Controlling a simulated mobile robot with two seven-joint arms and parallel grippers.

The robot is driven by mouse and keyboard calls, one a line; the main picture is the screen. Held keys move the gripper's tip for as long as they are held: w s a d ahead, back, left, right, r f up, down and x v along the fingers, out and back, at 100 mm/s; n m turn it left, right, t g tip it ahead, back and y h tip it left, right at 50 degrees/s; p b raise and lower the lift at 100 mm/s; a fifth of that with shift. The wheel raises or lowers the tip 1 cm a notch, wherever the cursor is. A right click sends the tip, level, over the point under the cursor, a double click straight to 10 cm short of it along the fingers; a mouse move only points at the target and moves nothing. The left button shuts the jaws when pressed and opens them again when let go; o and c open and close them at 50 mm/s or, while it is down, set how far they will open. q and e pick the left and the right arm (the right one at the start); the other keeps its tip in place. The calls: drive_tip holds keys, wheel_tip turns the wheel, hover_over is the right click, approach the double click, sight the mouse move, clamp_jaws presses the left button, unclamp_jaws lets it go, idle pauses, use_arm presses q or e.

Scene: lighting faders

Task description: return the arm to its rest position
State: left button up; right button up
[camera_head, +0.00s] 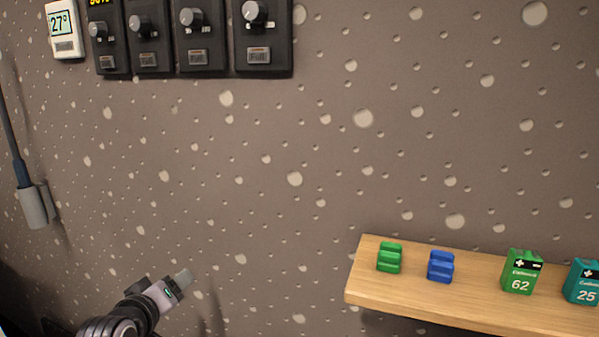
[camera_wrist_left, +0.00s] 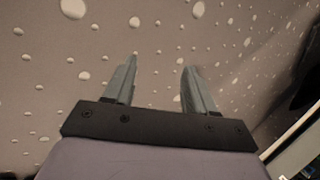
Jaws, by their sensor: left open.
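My left gripper (camera_head: 180,283) is at the lower left of the head view, in front of the speckled wall and well below the wall panels. In the left wrist view its two fingers (camera_wrist_left: 158,85) stand apart with nothing between them, so it is open and empty. Only speckled wall shows beyond the fingertips. The dark fader panels with round knobs (camera_head: 195,35) are on the wall at the upper left of the head view, apart from the gripper. My right gripper is in neither view.
A wooden shelf (camera_head: 420,296) at the lower right holds a green block (camera_head: 390,257), a blue block (camera_head: 440,266), a green box (camera_head: 521,271) and a teal box (camera_head: 582,283). A thermostat (camera_head: 63,30) is at the upper left. A grey cylinder (camera_head: 34,206) hangs on a cable at the left.

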use_arm(q)
drive_tip(key=s+d+f+m+g, duration=0.1)
drive_tip(key=s+f+m, duration=0.3)
drive_tip(key=s+f, duration=0.8)
drive_tip(key=s+d+f+m+g+h, duration=0.1)
drive_tip(key=s+f+m, duration=0.4)
drive_tip(key=s+f, duration=0.6)
drive_tip(key=s+d+g, duration=0.1)
drive_tip(key=s+d, duration=0.1)
drive_tip(key=s, duration=0.3)
drive_tip(key=shift+s+d+f, duration=0.25)
drive_tip(key=shift+s+f, duration=0.05)
drive_tip(key=shift+f, duration=0.1)
